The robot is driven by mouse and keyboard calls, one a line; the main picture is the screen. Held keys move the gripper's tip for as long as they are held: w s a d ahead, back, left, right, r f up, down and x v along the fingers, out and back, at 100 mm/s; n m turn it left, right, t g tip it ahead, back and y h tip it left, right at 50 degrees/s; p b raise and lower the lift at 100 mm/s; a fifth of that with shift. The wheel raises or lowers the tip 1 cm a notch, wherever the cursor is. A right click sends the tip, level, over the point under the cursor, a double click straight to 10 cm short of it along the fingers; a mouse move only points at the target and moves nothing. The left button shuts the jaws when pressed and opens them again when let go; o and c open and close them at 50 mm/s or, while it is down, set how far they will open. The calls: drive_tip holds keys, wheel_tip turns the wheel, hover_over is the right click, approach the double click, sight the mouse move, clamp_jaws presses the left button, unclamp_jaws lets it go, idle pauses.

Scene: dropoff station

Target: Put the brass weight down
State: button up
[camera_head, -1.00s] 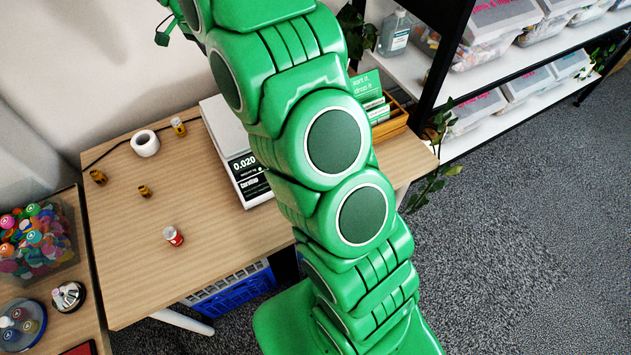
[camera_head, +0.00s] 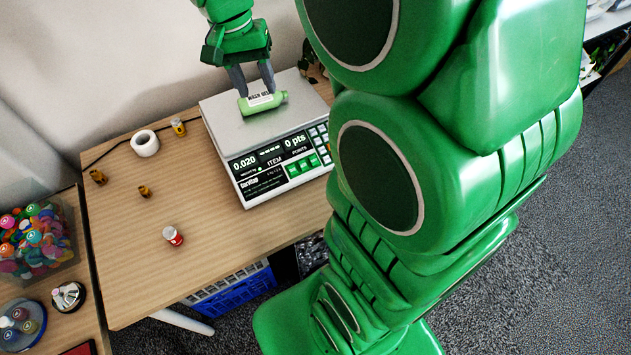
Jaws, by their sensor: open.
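Two small brass-coloured pieces stand on the wooden table: one near the left edge (camera_head: 97,177) and a smaller one to its right (camera_head: 144,190). Either could be the brass weight; I cannot tell which. My gripper (camera_head: 255,90) is open above the scale (camera_head: 222,125), its two fingers pointing down at a small green bottle (camera_head: 262,103). The bottle lies on its side on the scale's pan. The fingertips are at the bottle; I cannot tell whether they touch it. No brass piece shows between the fingers. The scale's display reads 0.020 and 0 pts.
A white tape roll (camera_head: 145,143), a yellowish labelled vial (camera_head: 179,127) and a red-and-white vial (camera_head: 173,236) stand on the table (camera_head: 125,270). A bin of colourful pieces (camera_head: 38,240) is at the left. The table's front left is mostly clear. My arm covers the right side.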

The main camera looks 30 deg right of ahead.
drive_tip(key=s+f+n+y, duration=0.1)
drive_tip(key=s+n, duration=0.4)
drive_tip(key=s, duration=1.9)
drive_tip(key=shift+a+f+n, duration=0.2)
drive_tip(key=shift+f+n, duration=0.2)
drive_tip(key=shift+f, duration=0.2)
drive_tip(key=shift+o, duration=0.3)
